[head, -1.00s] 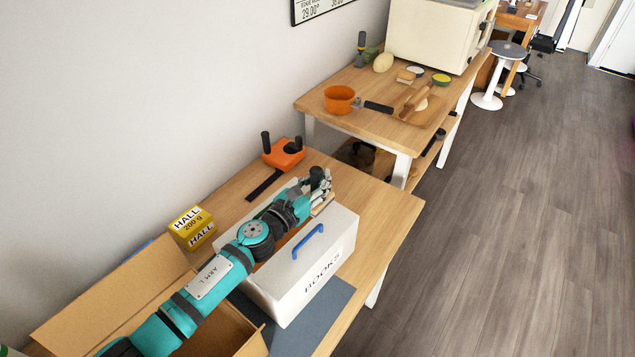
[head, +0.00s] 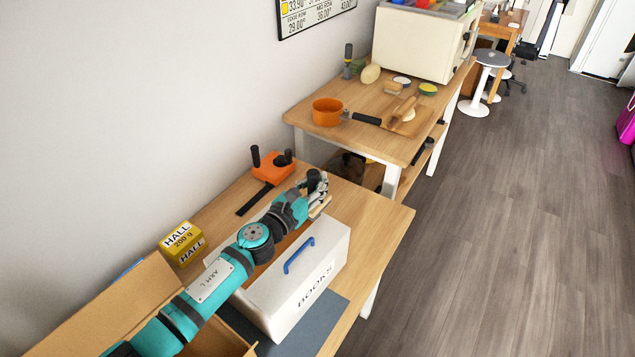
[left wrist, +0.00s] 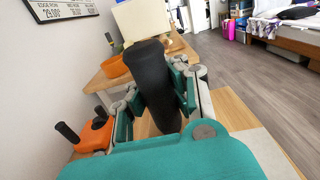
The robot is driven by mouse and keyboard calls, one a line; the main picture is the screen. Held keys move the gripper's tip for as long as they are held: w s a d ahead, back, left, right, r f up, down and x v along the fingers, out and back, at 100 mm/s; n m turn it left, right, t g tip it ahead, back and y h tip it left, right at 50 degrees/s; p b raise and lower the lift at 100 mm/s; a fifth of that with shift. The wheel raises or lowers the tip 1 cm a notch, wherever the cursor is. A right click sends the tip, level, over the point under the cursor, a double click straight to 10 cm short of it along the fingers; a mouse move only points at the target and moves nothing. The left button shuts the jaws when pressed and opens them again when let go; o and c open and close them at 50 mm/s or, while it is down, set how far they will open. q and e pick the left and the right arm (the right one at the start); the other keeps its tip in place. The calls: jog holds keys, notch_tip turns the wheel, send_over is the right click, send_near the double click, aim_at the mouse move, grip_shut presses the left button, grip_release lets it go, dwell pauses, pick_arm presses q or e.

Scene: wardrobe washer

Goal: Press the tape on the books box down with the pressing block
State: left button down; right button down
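The white books box (head: 325,262) stands on the near table with a blue handle (head: 299,255) and the word BOOKS on its side. A brown strip (head: 264,275), apparently the tape, shows along its top, partly hidden by my left arm. My left gripper (head: 315,190) is above the box's far end, shut around the black handle of the pressing block. The wooden part of the pressing block (head: 320,207) shows below the fingers. In the left wrist view the black handle (left wrist: 153,82) stands between the fingers. Whether the block touches the box is unclear. My right gripper is not in view.
An orange tool with black knobs (head: 273,166) lies behind the box. A yellow HALL box (head: 182,243) and an open cardboard box (head: 110,305) stand at left. A dark mat (head: 318,325) lies under the books box. A second table (head: 350,140) holds an orange pan (head: 328,112).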

pick_arm(q)
notch_tip(320, 180, up, 6)
jog(key=p, duration=0.4)
jog(key=shift+f, duration=0.1)
jog(key=shift+s+a, duration=0.1)
jog(key=shift+a, duration=0.05)
jog(key=s+a+r+n+t+y+b, duration=0.2)
jog(key=s+a+r+n+t+y, duration=0.2)
jog(key=s+a, duration=1.6)
jog(key=a+n+y, duration=0.3)
jog(key=y, duration=0.4)
jog(key=shift+a+r+n, duration=0.15)
jog(key=shift+a+n, duration=0.25)
